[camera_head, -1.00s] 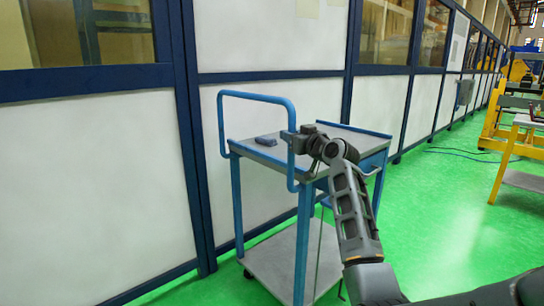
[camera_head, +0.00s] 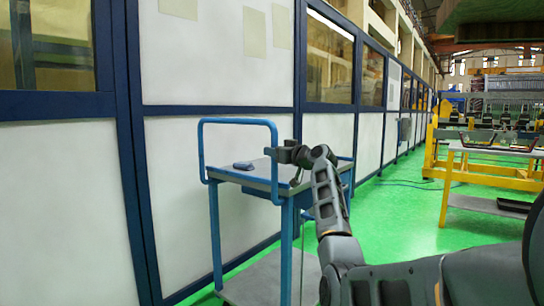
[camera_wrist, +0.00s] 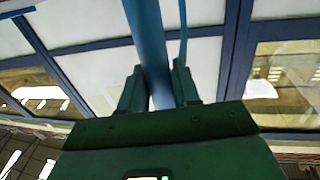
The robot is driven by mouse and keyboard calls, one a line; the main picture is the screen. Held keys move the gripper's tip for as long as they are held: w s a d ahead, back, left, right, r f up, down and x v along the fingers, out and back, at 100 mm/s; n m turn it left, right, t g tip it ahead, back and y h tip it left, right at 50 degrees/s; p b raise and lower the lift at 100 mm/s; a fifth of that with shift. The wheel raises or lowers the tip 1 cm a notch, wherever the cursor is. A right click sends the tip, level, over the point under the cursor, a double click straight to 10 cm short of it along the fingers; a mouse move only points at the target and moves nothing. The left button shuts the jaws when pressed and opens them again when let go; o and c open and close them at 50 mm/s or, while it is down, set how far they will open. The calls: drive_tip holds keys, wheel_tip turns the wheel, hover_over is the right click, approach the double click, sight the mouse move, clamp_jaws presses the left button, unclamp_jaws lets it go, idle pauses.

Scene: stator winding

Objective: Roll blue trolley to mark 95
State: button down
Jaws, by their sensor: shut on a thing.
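The blue trolley (camera_head: 213,230) stands in front of the white wall panels, with a grey top shelf, a grey lower shelf and a looped blue handle on its near side. My gripper (camera_head: 279,153) is at the right upright of that handle. In the wrist view the two fingers of my gripper (camera_wrist: 157,90) are shut around the blue handle bar (camera_wrist: 150,35). A small dark blue object (camera_head: 243,166) lies on the top shelf. The trolley's wheels are below the picture or hidden. Mark 95 is not seen in these frames.
A white panelled wall with blue frames (camera_head: 215,55) runs along the left, close behind the trolley. Green floor (camera_head: 400,215) is open to the right. A yellow-framed workbench (camera_head: 447,180) stands at the right, with a dark tray on its lower shelf.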

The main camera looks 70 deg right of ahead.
drive_tip(key=shift+s+d, duration=0.25)
drive_tip(key=c, duration=1)
unclamp_jaws()
drive_tip(key=shift+d, duration=0.1)
drive_tip(key=shift+o, duration=0.2)
drive_tip(key=shift+w, duration=0.1)
drive_tip(key=p+v, duration=0.1)
drive_tip(key=v, duration=0.6)
drive_tip(key=shift+s+a, duration=0.25)
drive_tip(key=shift+s, duration=0.1)
